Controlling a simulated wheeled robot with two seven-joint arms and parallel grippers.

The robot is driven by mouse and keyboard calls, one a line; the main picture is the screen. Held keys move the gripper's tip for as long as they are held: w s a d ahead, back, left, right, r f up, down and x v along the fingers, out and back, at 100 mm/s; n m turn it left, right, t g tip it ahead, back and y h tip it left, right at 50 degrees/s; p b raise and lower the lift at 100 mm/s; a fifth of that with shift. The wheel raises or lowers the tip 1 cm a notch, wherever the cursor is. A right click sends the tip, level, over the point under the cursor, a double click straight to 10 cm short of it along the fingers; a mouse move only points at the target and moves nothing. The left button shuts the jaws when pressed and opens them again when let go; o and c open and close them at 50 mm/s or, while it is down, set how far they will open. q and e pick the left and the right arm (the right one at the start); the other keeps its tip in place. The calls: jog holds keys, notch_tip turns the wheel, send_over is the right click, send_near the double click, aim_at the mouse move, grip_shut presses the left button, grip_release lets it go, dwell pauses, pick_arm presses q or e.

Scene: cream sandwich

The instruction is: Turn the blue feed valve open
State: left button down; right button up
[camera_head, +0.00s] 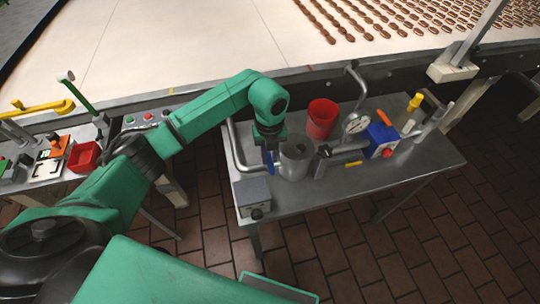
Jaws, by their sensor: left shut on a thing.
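The blue feed valve shows as a small blue handle (269,164) at the left part of the metal side table. It is just left of a grey metal cylinder (295,160) and near a bent grey pipe. My left gripper (270,147) comes down from above and is shut on the blue handle. The gripper hides the upper part of the handle and the valve body, so how far the valve is turned cannot be told. My right gripper is not in view.
The metal side table (430,157) also bears a red cup (321,118), a pressure gauge (355,123), a blue box (380,138) with a red knob, and a grey control box (251,196). A conveyor (200,40) with rows of sandwich biscuits runs behind. A red bin (84,156) stands left.

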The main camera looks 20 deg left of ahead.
pick_arm(q)
jog(key=shift+w+a+r+m+b, duration=0.15)
jog(key=shift+a+m+b, duration=0.35)
jog(key=shift+m+b, duration=1.9)
jog(key=shift+w+a+f+m+b, duration=0.1)
jog(key=shift+a+m+b, duration=0.45)
jog(key=shift+m+b, duration=1.85)
jog(key=shift+w+a+r+m+b, duration=0.15)
jog(key=shift+a+m+b, duration=0.7)
jog(key=shift+m, duration=2.75)
jog(key=shift+d+b, duration=0.3)
jog(key=shift+d, duration=0.05)
jog(key=c, duration=0.8)
grip_release()
jog(key=shift+f, duration=0.1)
jog(key=shift+o, duration=0.2)
